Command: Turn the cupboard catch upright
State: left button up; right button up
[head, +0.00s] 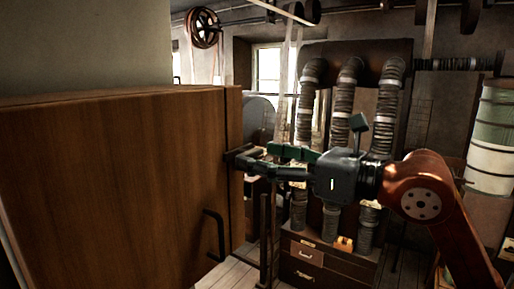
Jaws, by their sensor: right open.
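The wooden cupboard (110,175) fills the left of the head view, with a black bar handle (214,235) low on its face. A small dark piece, apparently the catch (238,155), sits at the cupboard's right edge and looks roughly level, not upright. My right gripper (262,160) comes in from the right, open, with its fingers pointing left at this piece. The fingertips overlap the dark piece in the picture; I cannot tell whether they touch it or lie around it. My left gripper is not in view.
Several ribbed hoses (342,105) stand behind my right gripper. A drawer chest (318,262) is below them. A green and white drum (492,135) stands at the far right. A red handwheel (203,28) is high at the back. Plank floor shows below the cupboard edge.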

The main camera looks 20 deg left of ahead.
jog(key=shift+x, duration=0.85)
jog(key=shift+c, duration=0.2)
jog(key=c, duration=1.1)
